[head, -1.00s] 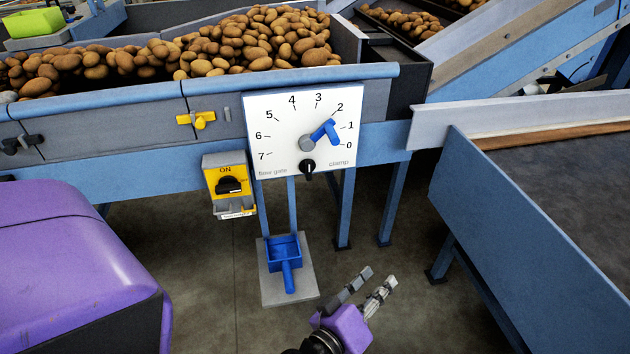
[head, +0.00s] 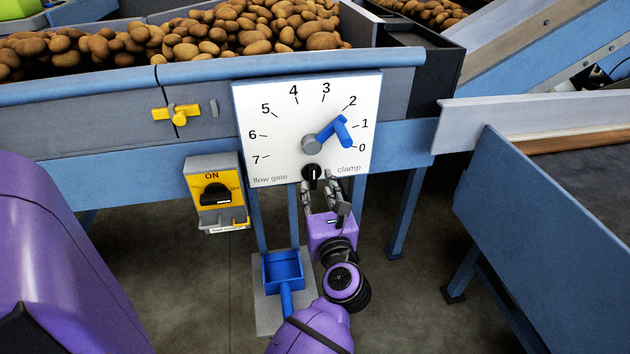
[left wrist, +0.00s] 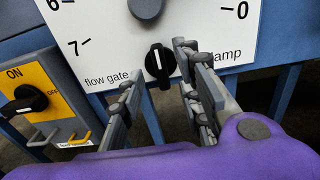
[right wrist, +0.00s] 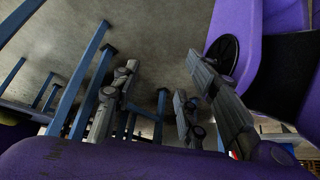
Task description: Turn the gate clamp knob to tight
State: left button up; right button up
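The clamp knob (head: 312,174) is a small black knob with a white mark at the bottom edge of the white dial plate (head: 262,110). Its mark looks upright. It also shows in the left wrist view (left wrist: 159,64). My left gripper (head: 318,189) is open just below the knob, fingers pointing up at the plate. In the left wrist view its fingers (left wrist: 164,72) lie either side of the knob's line; I see no clear contact. My right gripper (right wrist: 163,65) is open and empty above the floor, out of the head view.
A blue gate lever (head: 335,131) on a grey hub sits above the knob, near 1 and 2. A yellow ON switch box (head: 228,180) is left of the plate. A blue scoop-like tray (head: 284,268) is below. A blue side panel (head: 520,220) stands right.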

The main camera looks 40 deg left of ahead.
aim_at(314, 178)
pick_arm(q)
jog(key=shift+x, duration=1.15)
jog(key=shift+w+a, duration=0.25)
grip_shut()
pick_arm(e)
jog(key=shift+w+a+r, duration=0.2)
jog(key=shift+w+a, duration=0.1)
jog(key=shift+w, duration=0.25)
jog(key=shift+r, duration=0.1)
